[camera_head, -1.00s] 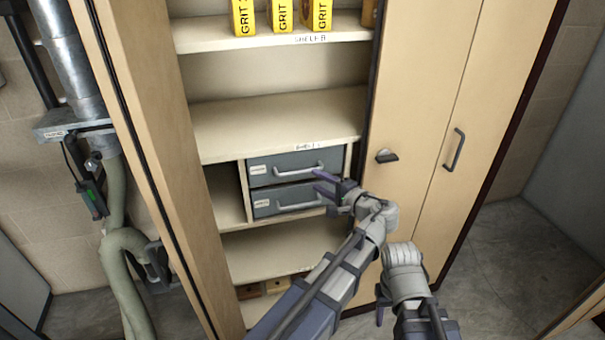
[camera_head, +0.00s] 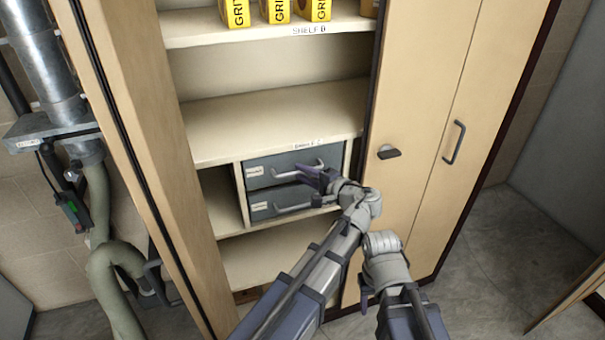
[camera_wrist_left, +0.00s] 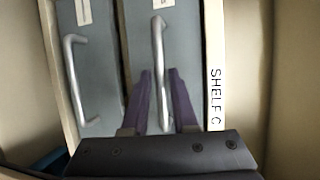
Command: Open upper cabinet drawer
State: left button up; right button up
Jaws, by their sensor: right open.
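The upper drawer (camera_head: 262,172) is a grey front, shut, in the cabinet below the Shelf C board. Its metal bar handle (camera_head: 283,176) is partly hidden by my left gripper (camera_head: 309,175). In the left wrist view the picture is turned, and the upper drawer (camera_wrist_left: 188,45) is the right-hand one. There my left gripper (camera_wrist_left: 162,85) is open, its two purple fingers on either side of the lower end of the handle (camera_wrist_left: 158,42); contact cannot be told. My right gripper (camera_head: 366,294) is low in front of the closed cabinet door, its jaws mostly hidden.
The lower drawer (camera_head: 262,208) is shut directly beneath, with its own handle (camera_wrist_left: 75,80). An open cabinet door (camera_head: 130,130) stands at left, a closed door (camera_head: 415,130) at right. Yellow grit boxes (camera_head: 276,10) stand on the top shelf. The Shelf C board (camera_head: 270,125) is bare.

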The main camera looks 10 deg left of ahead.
pick_arm(q)
grip_shut()
dwell(1.1)
